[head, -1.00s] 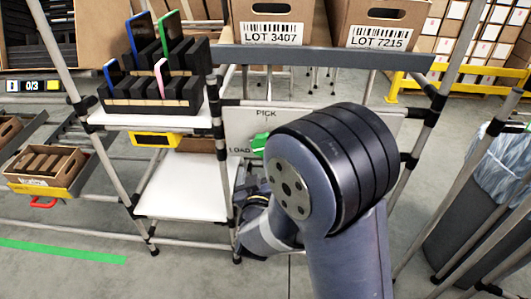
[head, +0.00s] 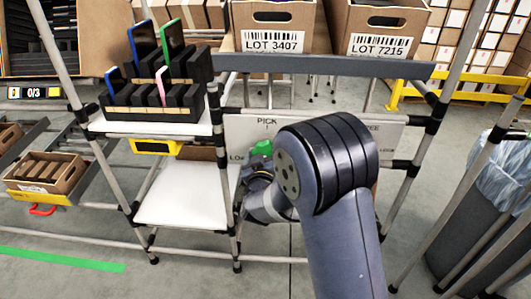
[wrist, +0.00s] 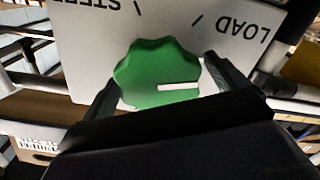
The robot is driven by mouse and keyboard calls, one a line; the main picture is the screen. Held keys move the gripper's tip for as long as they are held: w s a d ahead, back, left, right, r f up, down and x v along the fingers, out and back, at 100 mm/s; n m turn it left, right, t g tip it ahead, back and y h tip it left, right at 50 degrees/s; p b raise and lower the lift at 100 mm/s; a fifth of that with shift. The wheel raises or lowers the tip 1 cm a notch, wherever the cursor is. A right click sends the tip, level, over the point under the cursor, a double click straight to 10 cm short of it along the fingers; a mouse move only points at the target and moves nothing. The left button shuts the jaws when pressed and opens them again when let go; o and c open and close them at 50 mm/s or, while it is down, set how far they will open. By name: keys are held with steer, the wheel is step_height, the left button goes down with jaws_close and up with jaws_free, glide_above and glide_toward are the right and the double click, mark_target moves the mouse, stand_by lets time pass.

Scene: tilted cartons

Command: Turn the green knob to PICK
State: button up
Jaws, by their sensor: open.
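The green knob (head: 262,148) is on a pale panel (head: 300,130) with PICK printed above it and LOAD at its left, partly covered. In the wrist view the knob (wrist: 158,68) is large and scalloped, its white pointer line running toward the right. That line is not aligned with the tick beside LOAD, which shows upside down at the upper right. My gripper (wrist: 162,76) is open, one finger on each side of the knob; I cannot tell whether they touch it. In the head view my arm hides most of the gripper and part of the panel.
Two cartons, LOT 3407 (head: 275,28) and LOT 7215 (head: 380,28), stand above the panel. A black rack (head: 155,100) with coloured cards is at the left, above a white shelf (head: 185,195). Frame posts flank the panel. A bin (head: 480,200) stands at the right.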

steer(key=shift+c, duration=0.2)
steer(key=c, duration=0.9)
steer(key=shift+f+m+b, duration=0.1)
steer(key=shift+m+b, duration=0.2)
steer(key=shift+b, duration=0.1)
